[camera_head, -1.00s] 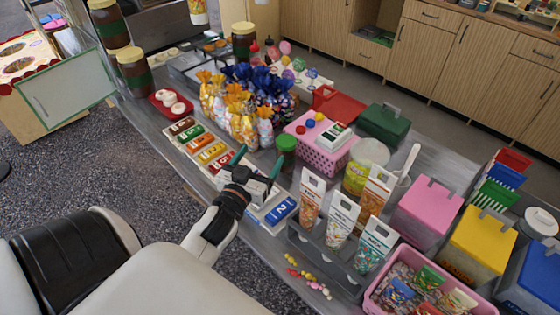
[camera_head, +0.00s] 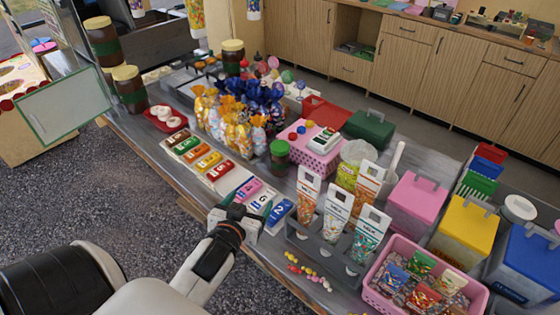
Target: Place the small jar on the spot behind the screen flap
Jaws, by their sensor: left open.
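The small jar (camera_head: 280,158), with a green lid and a dark body, stands upright on the counter in front of the pink dotted box. My left gripper (camera_head: 247,201) is open and empty, with its dark green fingertips apart. It is in front of and to the left of the jar, over the numbered colored blocks at the counter's near edge, not touching the jar. The screen flap (camera_head: 62,105), a pale panel with a green frame, stands at the left end of the counter. The spot behind it is not visible. My right gripper is not in view.
Bagged sweets (camera_head: 233,115) stand behind the row of colored blocks (camera_head: 203,160). Large brown-and-green jars (camera_head: 129,92) stand close to the flap. A red tray with white sweets (camera_head: 166,120) lies nearby. A grey rack (camera_head: 317,240) with packets stands to the right of the gripper.

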